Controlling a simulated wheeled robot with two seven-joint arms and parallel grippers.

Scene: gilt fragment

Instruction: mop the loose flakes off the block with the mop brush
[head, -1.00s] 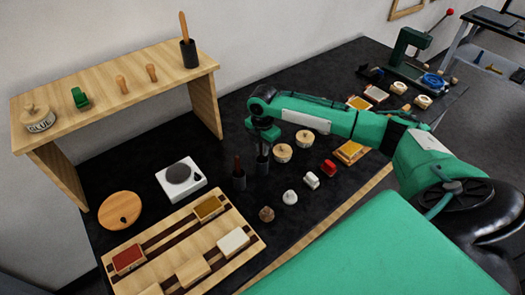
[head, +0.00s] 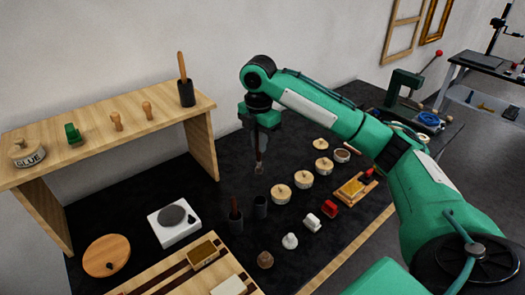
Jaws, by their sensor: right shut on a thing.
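My right gripper (head: 260,129) is shut on a thin brush (head: 259,160), which hangs upright below it, well above the black table. I take this to be the mop brush; its bristles are too small to make out. A dark cup (head: 260,207) stands empty below it. A block with a golden-brown top (head: 203,252) sits on the striped wooden board, and a pale block (head: 228,286) is beside it. I cannot tell which block is meant or see flakes. My left gripper is not in view.
A second dark cup (head: 236,223) holds a red-handled tool. Several round-lidded jars (head: 281,194) and small knobs stand to the right. A wooden shelf (head: 100,133) stands behind.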

